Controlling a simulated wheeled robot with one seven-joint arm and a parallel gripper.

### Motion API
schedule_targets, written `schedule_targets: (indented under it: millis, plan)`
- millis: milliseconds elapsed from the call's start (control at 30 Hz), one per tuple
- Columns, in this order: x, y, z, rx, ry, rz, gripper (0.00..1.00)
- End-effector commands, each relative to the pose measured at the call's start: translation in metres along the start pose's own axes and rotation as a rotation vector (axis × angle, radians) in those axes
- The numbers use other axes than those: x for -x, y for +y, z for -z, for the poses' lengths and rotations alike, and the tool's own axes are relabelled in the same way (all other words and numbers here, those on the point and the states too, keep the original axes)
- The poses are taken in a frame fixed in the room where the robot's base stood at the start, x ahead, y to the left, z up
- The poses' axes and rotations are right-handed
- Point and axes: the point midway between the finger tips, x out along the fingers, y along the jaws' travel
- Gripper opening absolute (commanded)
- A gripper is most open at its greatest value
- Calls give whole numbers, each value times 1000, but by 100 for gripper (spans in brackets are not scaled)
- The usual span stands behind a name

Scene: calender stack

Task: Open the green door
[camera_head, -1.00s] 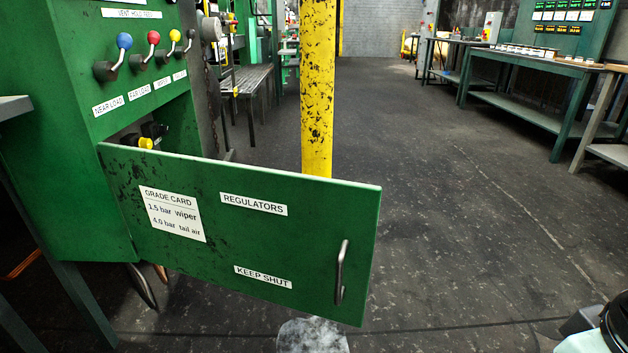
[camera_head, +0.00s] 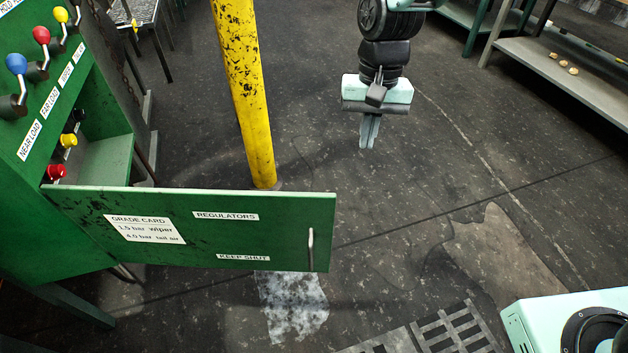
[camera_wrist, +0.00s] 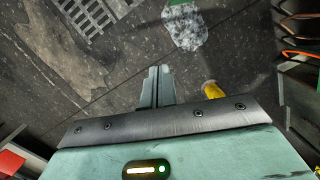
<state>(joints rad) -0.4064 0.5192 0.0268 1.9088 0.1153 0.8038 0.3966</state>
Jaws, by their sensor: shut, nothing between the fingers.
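The green door (camera_head: 190,240) stands swung open from the green cabinet (camera_head: 40,215), with its labelled face toward the camera. It bears a grade card (camera_head: 145,229), a label "REGULATORS" and a label "KEEP SHUT". Its metal handle (camera_head: 311,249) is upright near the free edge. My gripper (camera_head: 368,134) hangs fingers down in the head view, above and to the right of the door in the picture, apart from the handle. Its fingers are together and empty. They also show together in the wrist view (camera_wrist: 156,85). A small bit of green (camera_wrist: 179,2) shows at the wrist view's top edge.
A yellow post (camera_head: 243,90) stands behind the door. The cabinet's opening shows red and yellow knobs (camera_head: 68,140). Colour-topped levers (camera_head: 17,65) stick out above. A bench (camera_head: 560,75) is at upper right; a floor grate (camera_head: 455,328) lies below. Floor right of the door is clear.

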Motion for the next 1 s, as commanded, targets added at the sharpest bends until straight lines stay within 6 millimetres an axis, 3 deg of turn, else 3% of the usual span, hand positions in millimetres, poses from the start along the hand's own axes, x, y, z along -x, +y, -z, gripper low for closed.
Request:
schedule_targets:
  millis: [33,100,200,300,533,900,1000]
  plan:
    - [-10,-24,2,0,-35,-11,0]
    - [-20,-49,3,-10,-70,-21,0]
    - [-30,-73,0,-21,-105,-35,0]
    - [-35,-84,-2,-26,-122,-42,0]
    - [-60,-84,-6,-28,-128,-44,0]
    - [-134,-80,-15,-26,-127,-44,0]
    - [-135,-82,-30,-24,-124,-42,0]
